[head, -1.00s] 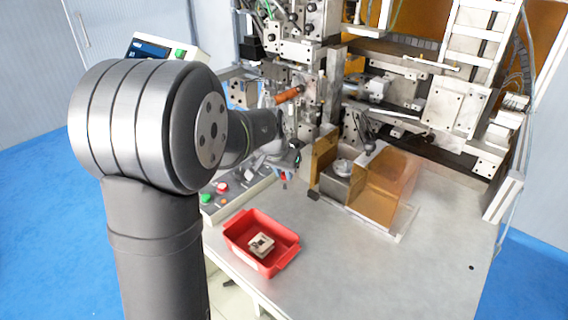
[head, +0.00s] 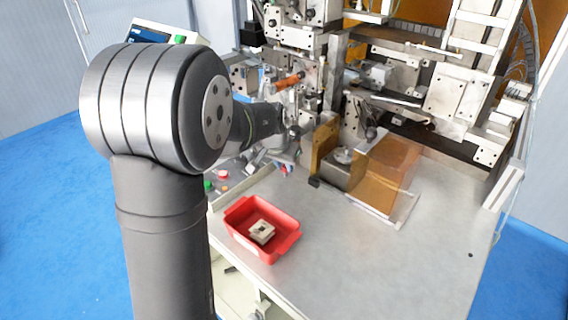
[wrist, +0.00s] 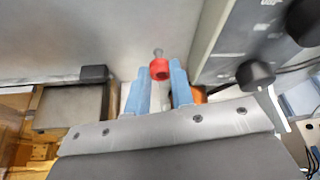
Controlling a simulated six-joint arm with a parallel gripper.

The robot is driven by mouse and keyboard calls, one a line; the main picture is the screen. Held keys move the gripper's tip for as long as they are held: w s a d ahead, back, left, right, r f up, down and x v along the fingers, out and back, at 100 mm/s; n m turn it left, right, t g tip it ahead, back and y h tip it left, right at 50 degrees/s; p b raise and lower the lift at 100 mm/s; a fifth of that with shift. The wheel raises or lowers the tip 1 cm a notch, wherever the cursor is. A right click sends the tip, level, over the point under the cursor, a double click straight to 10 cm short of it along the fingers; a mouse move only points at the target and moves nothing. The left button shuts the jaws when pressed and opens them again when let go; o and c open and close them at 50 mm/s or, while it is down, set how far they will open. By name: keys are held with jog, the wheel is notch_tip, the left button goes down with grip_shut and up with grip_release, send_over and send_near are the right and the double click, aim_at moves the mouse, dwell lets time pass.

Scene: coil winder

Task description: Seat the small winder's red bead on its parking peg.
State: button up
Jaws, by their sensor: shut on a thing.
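The red bead (wrist: 160,70) shows between the two blue fingertips of my gripper (wrist: 159,82) in the wrist view. My gripper is shut on it, and the bead sits at the very tips. A pale, thin piece sticks out past the bead, and a whitish piece lies behind it between the fingers. In the head view my gripper (head: 285,161) hangs in front of the machine, left of the amber-covered block, with a small spot of red at its tip. I cannot make out the parking peg in either view.
A red tray (head: 285,243) with a pale part (head: 261,231) in it stands on the metal table (head: 370,255). The amber guard (head: 385,170) is to the gripper's right. A control panel with green and red buttons (head: 223,175) lies left. The table's front right is clear.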

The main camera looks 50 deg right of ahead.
jog(key=shift+f, duration=0.3)
jog(key=shift+f, duration=0.65)
jog(key=o, duration=1)
jog(key=shift+r, duration=0.1)
jog(key=v, duration=1.7)
jog(key=shift+r, duration=0.1)
jog(key=x, duration=1.7)
jog(key=shift+f, duration=0.25)
jog(key=shift+r, duration=0.1)
